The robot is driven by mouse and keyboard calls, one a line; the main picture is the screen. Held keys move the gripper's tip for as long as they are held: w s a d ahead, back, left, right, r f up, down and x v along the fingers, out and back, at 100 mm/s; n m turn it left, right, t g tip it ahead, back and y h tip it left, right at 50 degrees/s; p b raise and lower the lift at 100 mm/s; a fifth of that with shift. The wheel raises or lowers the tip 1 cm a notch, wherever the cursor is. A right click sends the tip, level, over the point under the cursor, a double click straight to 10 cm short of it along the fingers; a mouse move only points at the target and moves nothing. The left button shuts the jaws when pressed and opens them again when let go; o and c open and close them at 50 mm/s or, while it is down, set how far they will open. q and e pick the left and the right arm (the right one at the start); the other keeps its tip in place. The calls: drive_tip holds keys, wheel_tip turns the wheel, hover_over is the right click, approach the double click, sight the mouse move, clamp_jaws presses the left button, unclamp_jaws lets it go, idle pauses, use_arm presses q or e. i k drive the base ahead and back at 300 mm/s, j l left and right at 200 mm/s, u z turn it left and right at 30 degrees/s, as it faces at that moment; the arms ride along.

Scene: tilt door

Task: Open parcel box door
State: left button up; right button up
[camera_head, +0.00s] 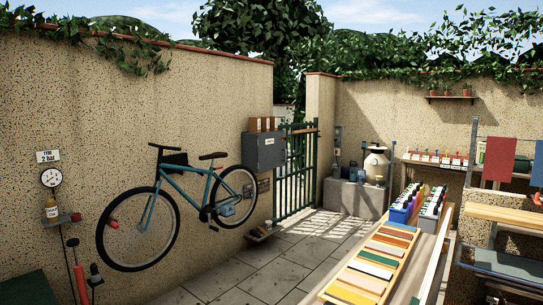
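The parcel box is most likely the grey box (265,154) on the wall beside the green gate, in the middle of the head view. A small white label shows on its front. Its front looks flat and closed, but it is too small to make out a door edge or handle. Neither of my grippers shows in this view.
A blue bicycle (180,187) is against the left wall, close to the box. A green barred gate (298,170) stands right of the box. A long bench with coloured boards (371,262) fills the right foreground. Paved floor (270,275) lies clear between.

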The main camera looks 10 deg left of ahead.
sight(270, 150)
drive_tip(key=i+j+u, duration=0.45)
drive_tip(key=i+j, duration=0.25)
drive_tip(key=j, duration=0.15)
drive_tip(key=i+j+u, duration=0.25)
drive_tip(key=i, duration=0.2)
drive_tip(key=i+j+u, duration=0.2)
drive_tip(key=i, duration=0.3)
drive_tip(key=i+j+u, duration=0.1)
drive_tip(key=i+u, duration=0.15)
drive_tip(key=i, duration=0.25)
drive_tip(key=i+l+z, duration=0.15)
drive_tip(key=i+z, duration=0.25)
drive_tip(key=i+l+z, duration=0.1)
drive_tip(key=i+z, duration=0.65)
drive_tip(key=i+j+z, duration=0.2)
drive_tip(key=z, duration=0.2)
drive_tip(key=i+j+z, duration=0.1)
drive_tip(key=i+z, duration=0.4)
drive_tip(key=i, duration=1.35)
